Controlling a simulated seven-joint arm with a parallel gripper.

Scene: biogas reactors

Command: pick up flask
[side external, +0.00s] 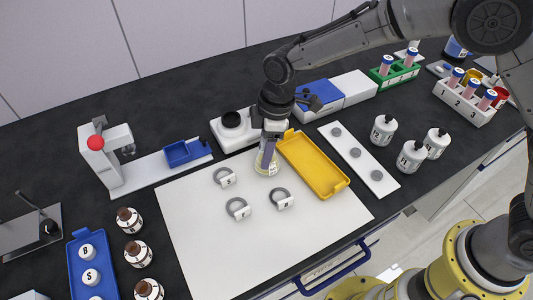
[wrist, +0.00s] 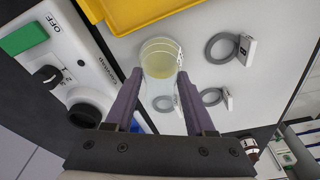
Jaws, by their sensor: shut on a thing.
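The flask (side external: 263,168) is clear glass with pale yellow contents, at the back of the white mat, just left of the yellow tray. My gripper (side external: 269,152) comes down on it from above, and its purple fingers are shut on the flask's upper part. In the wrist view the flask (wrist: 160,62) is between the two fingertips of my gripper (wrist: 159,82). The fingers hide part of the flask in the side view. I cannot tell whether its base touches the mat.
The yellow tray (side external: 329,183) lies close on the right. A white device with a black knob (side external: 231,120) stands behind left. Several grey rings with white tags, one here (side external: 281,199), lie in front. The front of the white mat (side external: 230,265) is clear.

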